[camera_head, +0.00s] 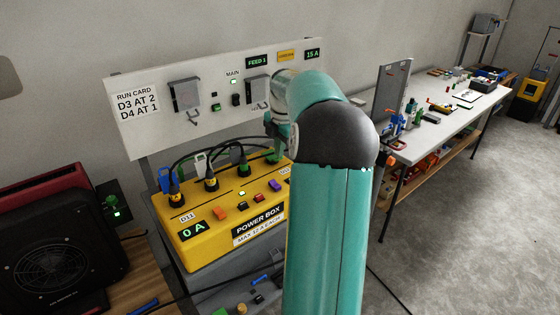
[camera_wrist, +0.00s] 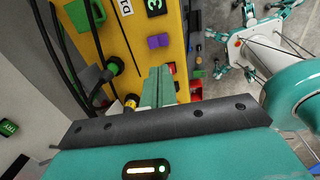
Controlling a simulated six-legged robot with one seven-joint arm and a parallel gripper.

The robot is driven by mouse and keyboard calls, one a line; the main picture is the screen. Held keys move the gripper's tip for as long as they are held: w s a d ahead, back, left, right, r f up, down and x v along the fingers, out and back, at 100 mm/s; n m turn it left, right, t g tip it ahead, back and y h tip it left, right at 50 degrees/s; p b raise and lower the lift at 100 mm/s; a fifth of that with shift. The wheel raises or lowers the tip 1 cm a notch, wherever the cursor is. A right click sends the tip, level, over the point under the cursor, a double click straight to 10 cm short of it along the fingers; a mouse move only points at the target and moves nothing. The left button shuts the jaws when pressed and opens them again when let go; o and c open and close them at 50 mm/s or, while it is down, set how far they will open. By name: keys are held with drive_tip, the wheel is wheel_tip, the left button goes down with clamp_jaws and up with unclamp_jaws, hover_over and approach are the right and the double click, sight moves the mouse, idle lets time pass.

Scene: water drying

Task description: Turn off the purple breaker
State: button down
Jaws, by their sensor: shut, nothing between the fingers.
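The purple breaker (camera_head: 275,185) is on the sloped top of the yellow power box (camera_head: 190,247), near my arm. In the wrist view the purple breaker (camera_wrist: 158,41) shows whole, just beyond the fingertips. My gripper (camera_wrist: 158,72) is shut and empty, with its two green fingers together over the box. It looks apart from the purple breaker, though the height gap is hard to judge. A red breaker (camera_head: 259,198) sits beside the purple one. An orange breaker (camera_head: 220,213) is farther left. My arm hides the right end of the box in the head view.
Black cables and plugs (camera_head: 211,183) rise from the back of the box, close to my gripper. A white panel (camera_head: 150,127) with grey switch boxes stands behind. A black fan unit (camera_head: 60,255) is at left; a long workbench (camera_head: 440,130) is at right.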

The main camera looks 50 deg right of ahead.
sight(273, 182)
drive_tip(key=shift+a+r, duration=0.1)
drive_tip(key=shift+r, duration=0.65)
drive_tip(key=shift+w+d+r, duration=0.15)
drive_tip(key=shift+w+d, duration=0.1)
drive_tip(key=shift+w, duration=0.35)
drive_tip(key=f, duration=0.4)
drive_tip(key=w+f, duration=0.1)
drive_tip(key=f, duration=0.8)
drive_tip(key=shift+w+d+f, duration=0.15)
drive_tip(key=shift+w+f, duration=0.15)
drive_tip(key=shift+f, duration=0.15)
